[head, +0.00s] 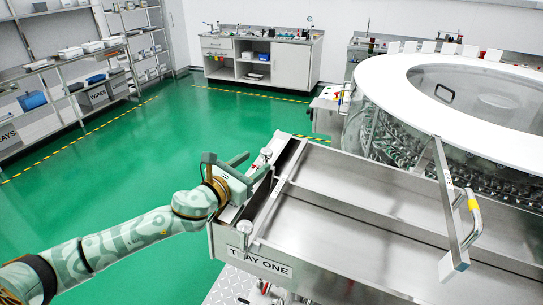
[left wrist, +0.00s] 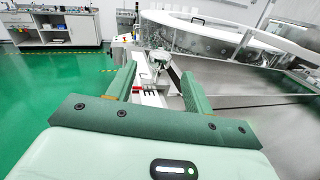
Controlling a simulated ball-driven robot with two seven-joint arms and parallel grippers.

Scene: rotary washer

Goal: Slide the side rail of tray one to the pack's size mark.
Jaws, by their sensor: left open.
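Tray one (head: 350,238) is a wide steel tray with a "TRAY ONE" label (head: 258,262) on its front. A thin steel bar (head: 278,192), seemingly the side rail, crosses the tray near its left wall. My left gripper (head: 259,160) is open and empty at the tray's left edge. In the left wrist view, a pale knob-like part (left wrist: 160,60) shows between and beyond the open fingers (left wrist: 158,74); contact cannot be told. I cannot make out a size mark or the pack. My right gripper is out of view.
A second steel bar (head: 445,200) with a yellow-banded handle (head: 473,212) stands over the tray's right part. The round washer (head: 450,95) rises behind the tray. Shelves (head: 75,75) and a workbench (head: 262,60) line the walls. Green floor at left is clear.

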